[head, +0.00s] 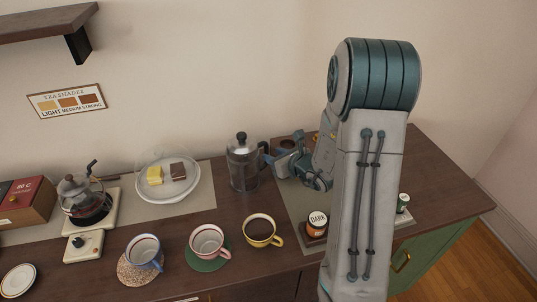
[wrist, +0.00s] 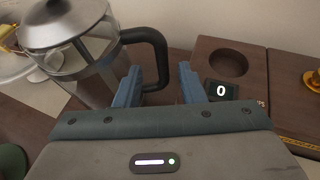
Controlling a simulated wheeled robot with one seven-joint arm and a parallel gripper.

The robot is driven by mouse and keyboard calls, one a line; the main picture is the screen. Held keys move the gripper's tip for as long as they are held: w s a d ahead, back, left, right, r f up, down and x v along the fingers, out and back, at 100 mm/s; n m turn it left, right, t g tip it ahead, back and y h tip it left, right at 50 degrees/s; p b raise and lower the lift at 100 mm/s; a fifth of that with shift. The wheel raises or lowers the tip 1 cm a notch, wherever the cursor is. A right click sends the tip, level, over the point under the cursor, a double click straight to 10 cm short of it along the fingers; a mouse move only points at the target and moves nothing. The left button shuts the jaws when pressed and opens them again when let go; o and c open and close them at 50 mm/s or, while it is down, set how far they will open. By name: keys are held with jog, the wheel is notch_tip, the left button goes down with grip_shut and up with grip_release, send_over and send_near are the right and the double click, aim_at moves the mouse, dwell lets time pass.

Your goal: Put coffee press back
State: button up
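The coffee press (head: 243,168), glass and steel with a dark knob and black handle, stands upright on the wooden counter, right of the cake plate. In the wrist view the press (wrist: 88,68) fills the upper left, and its black handle (wrist: 160,48) points toward my gripper. My gripper (wrist: 160,84) is open, with its two blue fingers at the handle. The handle's lower part lies between the fingers, with a visible gap to the right finger. In the head view my gripper (head: 271,158) is just right of the press; contact with the handle cannot be told.
A wooden board (wrist: 205,50) with a round recess and a small display reading 0 lies right of the press. Cups, including a yellow one with dark coffee (head: 260,231), stand in front. A cake plate (head: 185,191) and a stove with a pot (head: 85,195) are left. A DARK jar (head: 317,222) stands right.

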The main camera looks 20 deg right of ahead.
jog(key=v, duration=0.7)
jog(key=s+a+r+n+g+y, duration=0.2)
jog(key=s+a+r+n+g, duration=0.15)
jog(key=s+a+n, duration=0.35)
jog(key=s+a+r+n+g+y, duration=0.2)
jog(key=s+a+n+g, duration=0.25)
jog(key=a+n, duration=0.35)
jog(key=s+d+r+n+h, duration=0.1)
jog(key=s+d+n+h, duration=0.3)
jog(key=n, duration=0.4)
jog(key=s+d+r+n+g+h, duration=0.1)
jog(key=s+d+n+h, duration=0.3)
jog(key=n, duration=0.5)
jog(key=s+r+h, duration=0.1)
jog(key=s, duration=0.1)
jog(key=shift+s+d+r+b, duration=0.15)
jog(key=shift+s+d+b, duration=0.15)
